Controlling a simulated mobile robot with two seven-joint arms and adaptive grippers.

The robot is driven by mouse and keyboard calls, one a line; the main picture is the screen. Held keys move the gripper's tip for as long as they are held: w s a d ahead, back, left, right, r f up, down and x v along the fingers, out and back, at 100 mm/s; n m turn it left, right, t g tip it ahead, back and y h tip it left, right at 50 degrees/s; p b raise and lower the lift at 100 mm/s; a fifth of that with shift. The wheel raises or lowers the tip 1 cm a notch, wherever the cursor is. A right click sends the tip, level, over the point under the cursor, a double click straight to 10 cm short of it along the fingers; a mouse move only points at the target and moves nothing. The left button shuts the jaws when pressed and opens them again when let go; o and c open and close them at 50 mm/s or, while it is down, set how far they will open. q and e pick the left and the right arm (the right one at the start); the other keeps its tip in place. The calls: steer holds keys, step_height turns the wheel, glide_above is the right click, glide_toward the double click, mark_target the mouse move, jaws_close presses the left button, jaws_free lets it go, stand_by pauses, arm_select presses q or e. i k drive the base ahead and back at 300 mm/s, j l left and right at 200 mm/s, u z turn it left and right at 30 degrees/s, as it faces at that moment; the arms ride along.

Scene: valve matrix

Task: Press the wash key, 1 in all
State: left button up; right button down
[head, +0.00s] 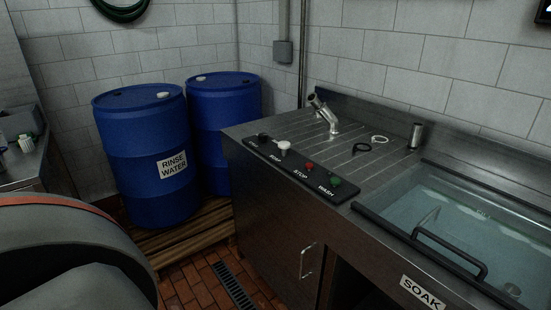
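The wash key is a green button (335,181) above the label WASH, at the right end of a black control strip (347,196) on the front of the steel counter. To its left on the same strip are a red button (309,167) above STOP, a white knob (284,147) and a dark knob (262,138). Neither of my grippers shows in the head view. A large rounded grey shape with an orange edge fills the lower left, and I cannot tell what part it is. Nothing touches the keys.
Right of the strip is a water-filled sink (480,222) with a black handle (450,252) and a SOAK label (422,291). A faucet (325,113) and two rings lie on the drainboard (395,165). Blue drums (143,140) stand on a pallet (190,238) at left.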

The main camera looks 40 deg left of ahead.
mark_target(335, 181)
steer(key=k+j+u, duration=0.1)
steer(key=u, duration=1)
